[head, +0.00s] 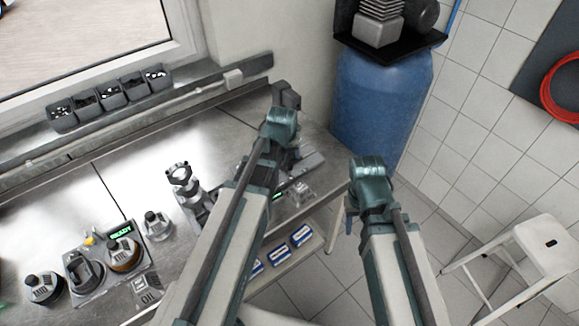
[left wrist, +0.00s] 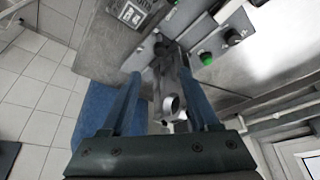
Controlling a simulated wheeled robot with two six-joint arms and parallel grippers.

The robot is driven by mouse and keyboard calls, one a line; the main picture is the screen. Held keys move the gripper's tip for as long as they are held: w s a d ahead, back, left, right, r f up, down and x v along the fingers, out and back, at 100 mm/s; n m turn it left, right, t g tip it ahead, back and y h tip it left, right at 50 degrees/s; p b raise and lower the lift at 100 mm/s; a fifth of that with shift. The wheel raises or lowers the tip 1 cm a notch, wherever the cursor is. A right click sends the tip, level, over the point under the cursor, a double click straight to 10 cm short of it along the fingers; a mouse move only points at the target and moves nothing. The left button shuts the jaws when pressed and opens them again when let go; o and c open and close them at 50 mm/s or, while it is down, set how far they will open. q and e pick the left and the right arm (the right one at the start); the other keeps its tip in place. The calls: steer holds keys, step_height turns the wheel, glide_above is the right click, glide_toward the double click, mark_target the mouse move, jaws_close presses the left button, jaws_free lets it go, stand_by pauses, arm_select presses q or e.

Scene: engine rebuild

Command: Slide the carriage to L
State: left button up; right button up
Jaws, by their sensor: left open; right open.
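A grey metal machine (head: 305,162) stands at the right end of the steel bench in the head view, partly hidden behind my left arm. In the left wrist view, a grey fixture (left wrist: 166,52) with a metal ring part (left wrist: 171,104) shows between my left gripper's (left wrist: 160,78) spread blue fingers. Contact cannot be told. Which part is the carriage is unclear, and no L mark is readable. My left gripper (head: 281,118) is over the machine in the head view. My right gripper (head: 370,172) is open and empty, right of the bench, above the floor.
A green button (left wrist: 206,58) and a black knob (left wrist: 232,36) sit beside the fixture. A blue barrel (head: 378,105) stands behind the bench. A white stool (head: 540,246) is at right.

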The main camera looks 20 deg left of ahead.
mark_target(290, 164)
arm_select(q)
steer(key=b+x, duration=1)
steer(key=x, duration=0.1)
steer(key=shift+f, duration=0.4)
steer(key=shift+r, duration=0.1)
jaws_close()
stand_by(0.8)
